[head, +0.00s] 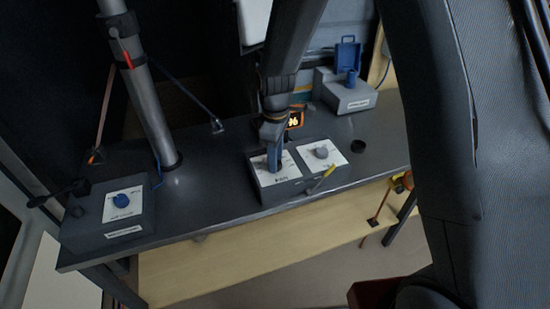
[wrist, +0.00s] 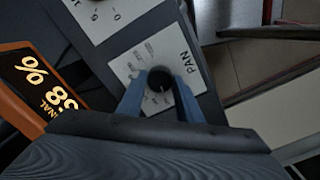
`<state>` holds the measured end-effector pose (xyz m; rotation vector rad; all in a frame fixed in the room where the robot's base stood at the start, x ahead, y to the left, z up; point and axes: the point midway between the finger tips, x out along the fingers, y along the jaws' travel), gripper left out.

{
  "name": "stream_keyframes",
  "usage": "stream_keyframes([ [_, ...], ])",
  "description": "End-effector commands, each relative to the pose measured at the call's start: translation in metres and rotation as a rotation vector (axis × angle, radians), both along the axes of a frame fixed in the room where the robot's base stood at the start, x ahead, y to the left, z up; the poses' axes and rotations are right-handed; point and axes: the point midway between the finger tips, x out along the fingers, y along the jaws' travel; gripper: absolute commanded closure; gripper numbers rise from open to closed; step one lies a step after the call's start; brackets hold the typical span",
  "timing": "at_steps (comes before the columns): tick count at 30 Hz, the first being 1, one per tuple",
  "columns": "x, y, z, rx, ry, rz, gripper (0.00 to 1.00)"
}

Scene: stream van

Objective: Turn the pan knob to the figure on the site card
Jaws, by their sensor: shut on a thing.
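The dark round pan knob (wrist: 160,78) sits on a white dial plate (wrist: 139,69) marked PAN in the wrist view. Small figures ring it, too small to read. A pale pointer mark shows on the knob. My gripper (wrist: 160,90) is shut on the knob, with one blue-grey finger on each side. In the head view my gripper (head: 274,162) comes down from above onto the left dial of the grey two-dial box (head: 285,188) and mostly hides the knob. I cannot make out a site card in either view.
The box's right dial has a grey knob (head: 322,152). A yellow-tipped lever (head: 321,180) is at its front. An orange-framed signal display (wrist: 40,88) stands behind. A blue-knobbed box (head: 122,215) is left, a mast (head: 150,110) nearby, another grey box (head: 347,98) back right.

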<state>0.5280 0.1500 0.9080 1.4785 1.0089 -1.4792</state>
Motion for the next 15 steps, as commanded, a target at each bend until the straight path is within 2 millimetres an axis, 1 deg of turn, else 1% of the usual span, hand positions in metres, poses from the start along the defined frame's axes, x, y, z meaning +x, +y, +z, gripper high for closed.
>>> stream_keyframes([
  [1, 0.0003, 0.0008, 0.0010, 0.001, -0.001, 0.000, 0.66],
  [4, 0.0004, 0.0007, 0.0008, 0.001, -0.001, 0.000, 0.49],
  [12, 0.0004, -0.0001, 0.0005, 0.001, 0.000, -0.001, 0.49],
  [15, 0.0007, -0.0001, 0.0036, 0.001, -0.001, -0.001, 0.49],
])
